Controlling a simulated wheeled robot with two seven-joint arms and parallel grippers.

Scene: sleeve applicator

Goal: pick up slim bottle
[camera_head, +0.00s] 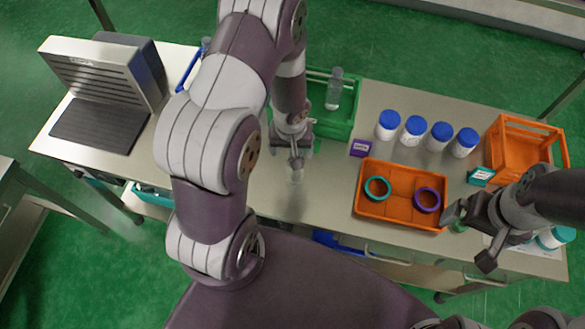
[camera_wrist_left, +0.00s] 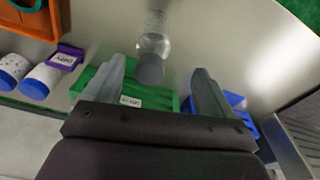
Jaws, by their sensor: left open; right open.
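A slim clear bottle (camera_head: 296,174) with a grey cap stands on the table below my left gripper (camera_head: 296,146) in the head view. In the left wrist view, the bottle (camera_wrist_left: 154,44) shows just beyond my open left gripper (camera_wrist_left: 162,76), its cap between the two fingertips' directions. The fingers are empty; I cannot tell whether they touch the cap. A second slim clear bottle (camera_head: 334,90) is in the green crate (camera_head: 345,126) at the back. My right gripper (camera_head: 470,237) is open at the right front, beside the orange tray, and holds nothing visible.
The orange tray (camera_head: 384,206) holds a teal ring (camera_head: 377,196) and a purple ring (camera_head: 427,207). Several white bottles with blue caps (camera_head: 413,126) stand behind it. An orange crate (camera_head: 520,146) is at right, a grey machine (camera_head: 100,125) at left. The tabletop around the slim bottle is clear.

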